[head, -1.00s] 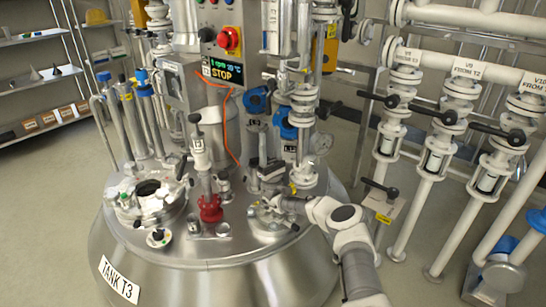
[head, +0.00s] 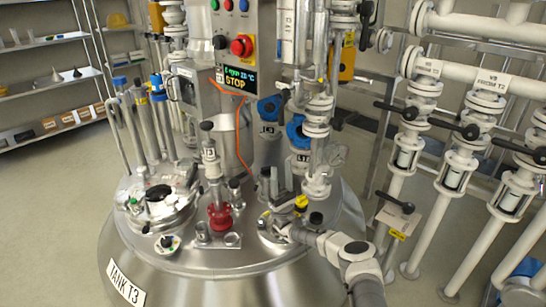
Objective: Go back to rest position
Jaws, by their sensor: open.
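My gripper (head: 277,229) is in the head view at the right side of the top of tank T3 (head: 190,262). It is low over the lid, close to a port with a yellow part (head: 301,203). Its fingertips are small and partly hidden among the fittings, and no held object shows between them. My arm reaches in from the bottom right. I cannot tell whether the gripper touches the lid.
A red valve (head: 220,215) and a round hatch (head: 158,192) stand on the lid to the left. The control box (head: 240,70) with a red knob rises behind. White pipes with black handles (head: 455,128) stand at the right. Open floor (head: 60,200) lies left.

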